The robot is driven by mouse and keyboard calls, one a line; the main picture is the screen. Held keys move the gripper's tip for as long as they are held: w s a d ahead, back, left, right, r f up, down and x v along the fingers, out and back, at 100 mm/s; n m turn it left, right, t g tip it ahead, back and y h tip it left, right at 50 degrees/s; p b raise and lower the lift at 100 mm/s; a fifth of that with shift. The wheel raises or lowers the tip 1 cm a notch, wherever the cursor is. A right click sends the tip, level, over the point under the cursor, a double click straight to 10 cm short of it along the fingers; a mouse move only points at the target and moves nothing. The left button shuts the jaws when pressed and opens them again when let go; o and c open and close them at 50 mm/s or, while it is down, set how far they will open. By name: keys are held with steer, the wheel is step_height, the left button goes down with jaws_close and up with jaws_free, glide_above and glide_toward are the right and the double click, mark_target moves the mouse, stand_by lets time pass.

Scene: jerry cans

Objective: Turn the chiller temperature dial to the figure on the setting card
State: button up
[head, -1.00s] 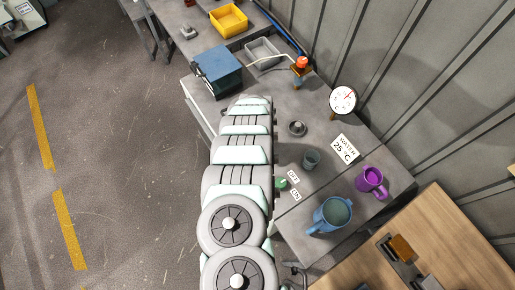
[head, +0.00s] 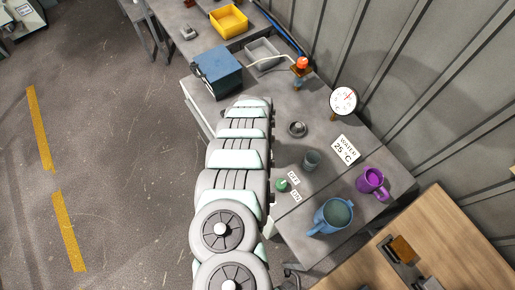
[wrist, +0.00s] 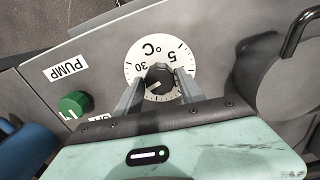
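The temperature dial (wrist: 160,52) shows in the wrist view as a round white face marked °C, 5 and 30, upside down in the picture. Its dark knob (wrist: 160,78) has a pale pointer line slanting toward the lower left. My gripper (wrist: 160,84) has one finger on each side of the knob, close to it; the fingers look open, and I cannot make out firm contact. The setting card (head: 345,149) stands on the bench in the head view and reads WATER 25 °C. My arm hides the dial and gripper in the head view.
A green pump knob (wrist: 75,104) is left of the dial in the wrist view. On the bench are a blue jug (head: 333,216), a purple mug (head: 372,183), a grey cup (head: 312,160), a round gauge (head: 343,100) and a blue box (head: 217,72).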

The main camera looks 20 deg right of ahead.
steer(key=shift+o, duration=1.3)
step_height(320, 180, up, 11)
steer(key=shift+p, duration=0.45)
steer(key=shift+d+f, duration=0.1)
